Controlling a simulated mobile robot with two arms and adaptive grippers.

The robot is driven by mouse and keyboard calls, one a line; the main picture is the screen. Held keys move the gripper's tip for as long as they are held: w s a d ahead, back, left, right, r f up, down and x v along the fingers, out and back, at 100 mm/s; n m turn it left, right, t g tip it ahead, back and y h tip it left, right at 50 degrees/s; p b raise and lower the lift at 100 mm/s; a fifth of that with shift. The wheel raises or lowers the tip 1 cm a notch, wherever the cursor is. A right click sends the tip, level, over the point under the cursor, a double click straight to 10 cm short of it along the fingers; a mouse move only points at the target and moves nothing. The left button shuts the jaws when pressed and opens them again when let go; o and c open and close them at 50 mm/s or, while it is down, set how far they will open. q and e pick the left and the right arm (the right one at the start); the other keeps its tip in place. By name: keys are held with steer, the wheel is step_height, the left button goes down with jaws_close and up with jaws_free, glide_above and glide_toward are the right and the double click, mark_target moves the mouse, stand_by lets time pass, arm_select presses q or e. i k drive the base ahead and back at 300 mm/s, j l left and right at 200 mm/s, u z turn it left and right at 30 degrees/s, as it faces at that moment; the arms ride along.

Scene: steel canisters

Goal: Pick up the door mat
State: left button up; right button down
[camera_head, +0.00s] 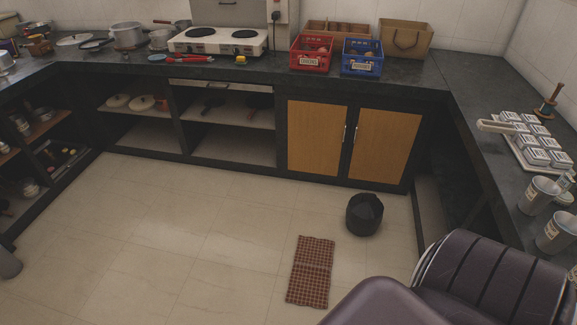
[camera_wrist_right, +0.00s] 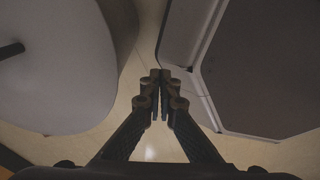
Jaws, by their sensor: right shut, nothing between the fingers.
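The door mat (camera_head: 311,271) is a brown-red checked rectangle lying flat on the tiled floor, in the lower middle of the head view. No gripper is near it in that view. My right gripper (camera_wrist_right: 160,75) shows in the right wrist view with its fingers together and nothing between them. Pale floor shows beyond and below its fingers, and the mat is not visible there. My left gripper is in neither view.
A black bin (camera_head: 364,214) stands on the floor just behind and right of the mat. Counters with open shelves and wooden cabinet doors (camera_head: 317,138) line the back. The right counter (camera_head: 480,90) holds canisters. The floor (camera_head: 180,240) left of the mat is clear.

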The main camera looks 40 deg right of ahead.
mark_target(309, 283)
steer(key=i+j, duration=0.1)
steer(key=i, duration=2.15)
steer(key=i+z, duration=0.15)
steer(key=z, duration=0.25)
steer(key=i+z, duration=0.1)
steer(key=z, duration=0.35)
steer(key=i+z, duration=0.15)
steer(key=z, duration=0.25)
steer(key=i+j+z, duration=0.1)
steer(key=z, duration=0.3)
